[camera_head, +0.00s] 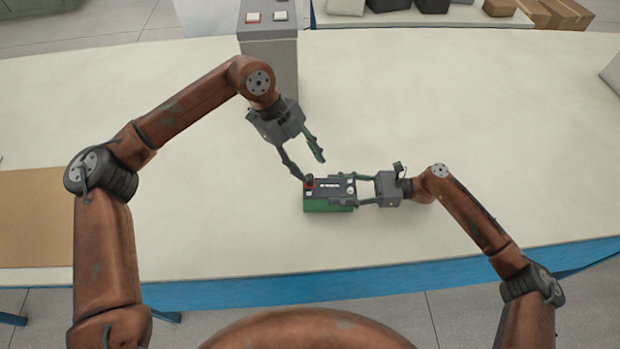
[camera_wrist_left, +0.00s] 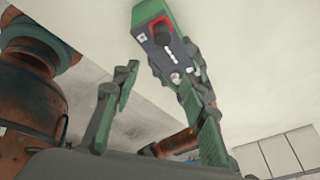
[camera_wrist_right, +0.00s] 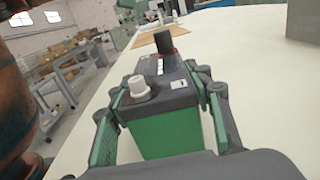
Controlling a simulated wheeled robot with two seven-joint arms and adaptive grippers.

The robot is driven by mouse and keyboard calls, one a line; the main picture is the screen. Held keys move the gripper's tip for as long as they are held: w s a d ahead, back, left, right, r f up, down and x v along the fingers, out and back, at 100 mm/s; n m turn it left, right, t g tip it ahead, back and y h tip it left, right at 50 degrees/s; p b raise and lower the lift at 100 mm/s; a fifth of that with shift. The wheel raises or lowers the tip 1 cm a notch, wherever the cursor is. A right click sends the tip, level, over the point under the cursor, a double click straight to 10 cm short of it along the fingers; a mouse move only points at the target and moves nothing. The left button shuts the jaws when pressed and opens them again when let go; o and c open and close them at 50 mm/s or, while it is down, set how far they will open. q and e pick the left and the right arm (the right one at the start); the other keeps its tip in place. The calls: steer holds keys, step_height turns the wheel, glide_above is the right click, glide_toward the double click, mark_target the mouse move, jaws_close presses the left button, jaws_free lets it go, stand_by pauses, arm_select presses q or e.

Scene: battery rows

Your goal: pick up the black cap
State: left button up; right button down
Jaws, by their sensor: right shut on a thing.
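The battery (camera_head: 328,207) has a green body and a dark top, and sits on the pale table. The black cap (camera_head: 309,180) stands on a red patch at the battery's left end. It also shows in the left wrist view (camera_wrist_left: 161,28) and the right wrist view (camera_wrist_right: 163,42). My left gripper (camera_head: 313,171) is open and empty, its fingers apart just behind and above the cap. My right gripper (camera_head: 356,189) is shut on the battery, its fingers along the two long sides at the right end. A white cap (camera_wrist_right: 139,86) stands at that end.
A grey box-shaped stand (camera_head: 268,60) with a red-and-white button and a white button is at the back. A brown mat (camera_head: 36,218) lies at the left. The table to the right of the battery is mostly clear. The blue front edge (camera_head: 400,277) is near.

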mark_target(309, 176)
arm_select(q)
steer(key=shift+w+d+r+m+y, duration=0.15)
steer(key=shift+d+r+m+y, duration=0.1)
steer(key=shift+r+m+y, duration=0.25)
steer(key=shift+w+d+r+m+y, duration=0.1)
steer(key=shift+d+r+m+y, duration=0.2)
steer(key=shift+m+y, duration=0.35)
steer(key=f+m+y, duration=0.1)
steer(key=f, duration=0.5)
steer(key=w+a+f+m+t+y, duration=0.1)
steer(key=f, duration=0.2)
steer(key=shift+m+y, duration=0.35)
steer(key=shift+c, duration=0.4)
steer(key=c, duration=0.8)
